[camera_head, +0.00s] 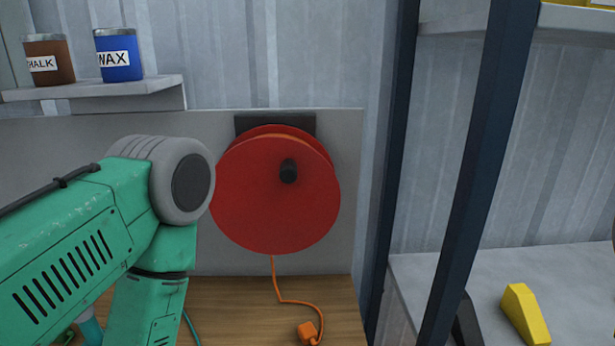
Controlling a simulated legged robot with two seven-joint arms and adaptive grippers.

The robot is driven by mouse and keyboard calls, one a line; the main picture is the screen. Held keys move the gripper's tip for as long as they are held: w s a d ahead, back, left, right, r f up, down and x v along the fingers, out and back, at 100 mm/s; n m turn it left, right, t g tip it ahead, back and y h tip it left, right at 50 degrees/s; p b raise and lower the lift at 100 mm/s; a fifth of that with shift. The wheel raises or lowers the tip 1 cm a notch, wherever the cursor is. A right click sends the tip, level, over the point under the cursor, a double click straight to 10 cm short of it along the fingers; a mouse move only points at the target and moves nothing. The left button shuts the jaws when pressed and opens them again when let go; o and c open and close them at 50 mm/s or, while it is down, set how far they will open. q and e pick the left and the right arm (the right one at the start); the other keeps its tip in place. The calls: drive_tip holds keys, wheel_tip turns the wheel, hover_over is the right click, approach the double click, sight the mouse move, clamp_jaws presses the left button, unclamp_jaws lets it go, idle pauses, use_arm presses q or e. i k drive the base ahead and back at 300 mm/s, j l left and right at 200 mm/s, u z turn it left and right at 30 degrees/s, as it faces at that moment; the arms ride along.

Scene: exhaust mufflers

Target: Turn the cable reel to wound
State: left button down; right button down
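A red cable reel (265,205) hangs on a dark bracket on the grey panel in the middle of the view. Its black crank knob (288,171) sticks out a little above and right of the disc's centre. An orange cable (277,285) hangs from under the reel to the wooden bench and ends in an orange plug (308,332). My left arm comes in from the left, its grey joint close to or overlapping the reel's left edge. The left arm bends down out of the picture, and its gripper is not visible. My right gripper is not visible.
A shelf (95,90) at upper left holds a brown chalk tin (48,60) and a blue wax tin (119,55). Dark uprights (480,170) stand right of the reel. Beyond them, a grey surface (560,270) holds a yellow object (525,312).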

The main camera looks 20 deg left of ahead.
sight(277, 191)
drive_tip(key=k+j+z, duration=0.2)
drive_tip(key=j+z, duration=0.15)
drive_tip(key=k+j+z, duration=0.2)
drive_tip(key=j+z, duration=0.2)
drive_tip(key=k+j+z, duration=0.35)
drive_tip(key=i+l, duration=0.1)
